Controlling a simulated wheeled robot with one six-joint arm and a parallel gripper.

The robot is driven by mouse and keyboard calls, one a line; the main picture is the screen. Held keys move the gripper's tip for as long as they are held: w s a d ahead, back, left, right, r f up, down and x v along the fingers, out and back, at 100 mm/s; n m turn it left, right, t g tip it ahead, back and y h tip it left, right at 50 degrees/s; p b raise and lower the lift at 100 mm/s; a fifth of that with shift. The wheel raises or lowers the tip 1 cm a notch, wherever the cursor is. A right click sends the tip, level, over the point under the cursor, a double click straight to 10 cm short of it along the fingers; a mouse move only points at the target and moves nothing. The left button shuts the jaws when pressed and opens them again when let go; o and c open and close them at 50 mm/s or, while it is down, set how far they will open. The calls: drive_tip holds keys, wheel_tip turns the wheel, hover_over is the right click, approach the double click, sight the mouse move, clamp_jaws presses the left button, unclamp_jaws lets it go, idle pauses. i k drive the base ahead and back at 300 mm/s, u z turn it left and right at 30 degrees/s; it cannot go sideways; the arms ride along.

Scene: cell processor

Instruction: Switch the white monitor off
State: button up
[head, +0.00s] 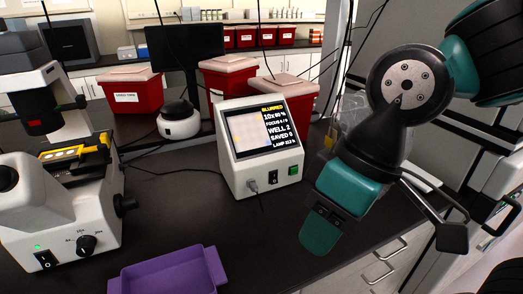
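The white monitor (242,174) stands upright on the dark bench in the middle of the head view. Its screen (257,129) is lit, showing a pale picture and text including "BLURRED", "10x" and "WELL 2". Low on its front are a black rocker switch (273,177), a green button (293,170) and a plugged-in cable (253,186). My gripper (319,238) hangs right of the monitor and nearer to the camera, apart from it in the picture. Its teal fingers point down; whether they are parted is not clear. Nothing is seen held.
A white microscope (60,215) with its own switch and knob stands at the left. A purple tray (168,275) lies at the front. Red bins (134,92) and a small white device (179,125) stand behind. The bench is mostly clear between tray and monitor.

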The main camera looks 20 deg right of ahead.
sight(273, 175)
drive_tip(key=k, duration=1.35)
drive_tip(key=u, duration=0.6)
drive_tip(key=i, duration=1.25)
drive_tip(key=z, duration=0.4)
